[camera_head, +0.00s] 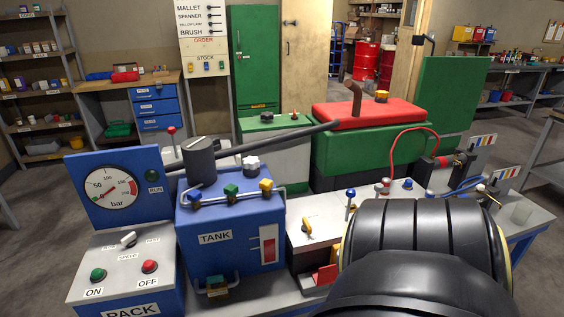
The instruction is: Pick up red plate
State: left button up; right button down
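A small flat red piece (325,273), which looks like the red plate, sits low at the front of the bench, right of the blue TANK box (215,262). Its right side meets a large black ribbed shape (420,250) that fills the lower right and may hide part of it. A much larger red slab (335,117) lies on top of a green box (350,152) farther back. Neither of my grippers shows in the head view, so their distance from the red piece cannot be seen.
A blue gauge panel (92,200) and a grey box with ON and red buttons (120,252) stand at the left. Knobs and levers (350,198) rise from the grey bench top. A dark pipe (270,145) crosses above the tank. Open floor (40,240) shows at far left.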

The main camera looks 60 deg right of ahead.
aim_at(325, 276)
jog(key=z, duration=2.6)
